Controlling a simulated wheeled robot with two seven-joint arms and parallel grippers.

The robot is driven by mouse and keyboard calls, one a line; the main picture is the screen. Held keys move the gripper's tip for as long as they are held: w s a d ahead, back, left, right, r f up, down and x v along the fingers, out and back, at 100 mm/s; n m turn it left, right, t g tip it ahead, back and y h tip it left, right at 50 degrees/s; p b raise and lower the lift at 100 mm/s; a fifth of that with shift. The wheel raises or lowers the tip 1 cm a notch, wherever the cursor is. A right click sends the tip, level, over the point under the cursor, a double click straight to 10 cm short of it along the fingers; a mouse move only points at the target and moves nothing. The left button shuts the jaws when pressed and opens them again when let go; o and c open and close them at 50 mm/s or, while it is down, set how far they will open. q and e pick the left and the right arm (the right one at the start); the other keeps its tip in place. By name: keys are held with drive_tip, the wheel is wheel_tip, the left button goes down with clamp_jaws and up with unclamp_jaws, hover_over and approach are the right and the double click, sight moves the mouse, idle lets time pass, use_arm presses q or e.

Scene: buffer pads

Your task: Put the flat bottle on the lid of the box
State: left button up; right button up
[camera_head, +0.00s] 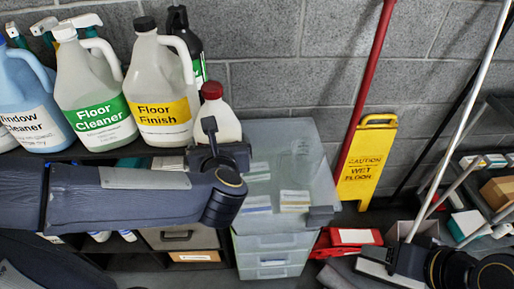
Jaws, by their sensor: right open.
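A white bottle with a red cap (217,118) stands upright at the right end of the bottle row; I cannot tell for sure that it is the flat bottle. A pale translucent drawer box (285,150) stands right of it, with small labelled packets on its top, which may be the lid. My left gripper (212,140) is in front of the white bottle and hides its lower part; its jaw opening is not clear. My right gripper (392,260) is open at the lower right, beside the foot of a white pole, away from the box and bottle.
Large cleaner jugs (95,95) crowd the shelf at left. A red pole (366,85) and a yellow wet-floor sign (367,160) stand right of the box. A white pole (460,125) slants down near my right gripper. Red-and-white items (350,238) lie beside the drawers.

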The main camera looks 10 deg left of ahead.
use_arm(q)
drive_tip(key=w+d+f, duration=0.4)
drive_tip(key=w+f, duration=0.6)
drive_tip(key=f, duration=0.1)
drive_tip(key=shift+d+f, duration=0.25)
drive_tip(key=shift+d, duration=0.15)
drive_tip(key=shift+f, duration=0.15)
drive_tip(key=o, duration=1.1)
drive_tip(key=shift+f, duration=0.1)
drive_tip(key=shift+c, duration=0.2)
drive_tip(key=shift+o, duration=0.7)
drive_tip(key=b+v, duration=0.1)
drive_tip(key=v, duration=1.1)
